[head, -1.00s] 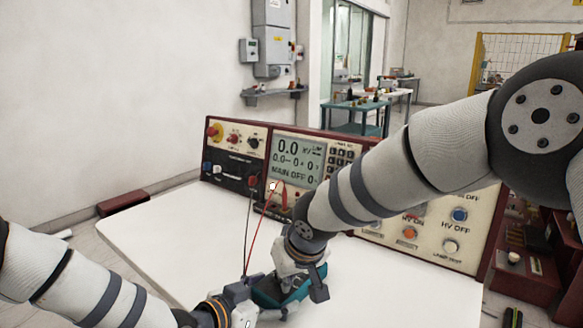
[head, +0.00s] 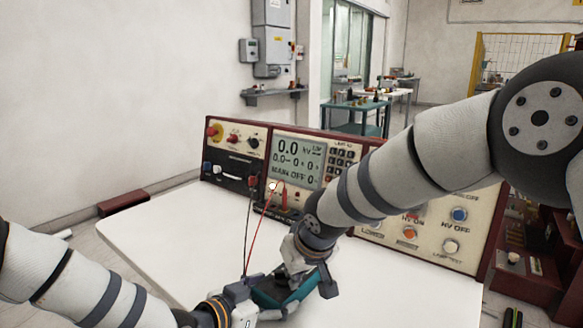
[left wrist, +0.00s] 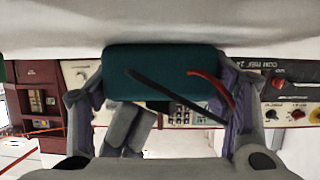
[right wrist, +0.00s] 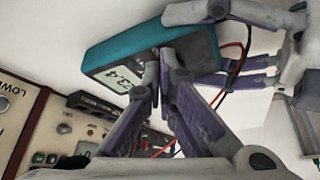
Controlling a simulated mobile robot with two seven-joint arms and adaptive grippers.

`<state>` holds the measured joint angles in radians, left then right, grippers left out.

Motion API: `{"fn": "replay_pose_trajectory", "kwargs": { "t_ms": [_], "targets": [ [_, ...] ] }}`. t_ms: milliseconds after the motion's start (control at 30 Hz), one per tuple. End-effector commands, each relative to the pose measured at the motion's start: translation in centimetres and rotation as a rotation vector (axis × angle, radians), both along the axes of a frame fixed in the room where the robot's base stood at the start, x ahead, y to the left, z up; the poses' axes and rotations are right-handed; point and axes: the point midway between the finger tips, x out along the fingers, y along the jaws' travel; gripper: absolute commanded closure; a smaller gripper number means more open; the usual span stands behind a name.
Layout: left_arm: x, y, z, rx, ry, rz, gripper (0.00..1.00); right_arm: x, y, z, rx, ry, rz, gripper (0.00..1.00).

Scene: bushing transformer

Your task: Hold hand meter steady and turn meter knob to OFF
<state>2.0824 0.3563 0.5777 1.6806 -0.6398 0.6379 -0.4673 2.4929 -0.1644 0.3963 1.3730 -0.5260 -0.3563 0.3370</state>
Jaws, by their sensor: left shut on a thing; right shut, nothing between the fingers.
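The hand meter (head: 283,297) is a teal box held above the white table. It also shows in the left wrist view (left wrist: 165,72) and, with a lit display reading about 3.4, in the right wrist view (right wrist: 105,62). My left gripper (head: 250,300) is shut on the meter, with fingers on both of its sides. My right gripper (right wrist: 152,75) is shut and empty, its fingertips together at the meter's face beside the display. The fingers hide the knob, so I cannot tell its setting or whether they touch it.
Red and black leads (head: 258,235) run between the meter and the test console (head: 300,160) behind. The console's lower middle is hidden by my right arm. The white table (head: 165,235) is clear on the left and at the front right.

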Motion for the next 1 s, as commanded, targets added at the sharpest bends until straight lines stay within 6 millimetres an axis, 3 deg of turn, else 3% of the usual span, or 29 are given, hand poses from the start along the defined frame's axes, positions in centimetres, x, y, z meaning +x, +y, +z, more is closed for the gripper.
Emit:
{"fn": "replay_pose_trajectory", "kwargs": {
  "t_ms": [300,700,1000],
  "targets": [
    [0.0,0.0,-0.1,0.000,0.002,-0.001,0.73,-0.6,-0.5,0.2,0.000,-0.001,0.000,1.00],
    [0.0,0.0,-0.1,0.000,0.002,-0.001,0.73,-0.6,-0.5,5.6,0.002,0.000,0.000,1.00],
    [0.0,0.0,-0.1,0.000,0.002,-0.001,0.73,-0.6,-0.5,6.0,0.001,0.000,0.000,1.00]
  ]
}}
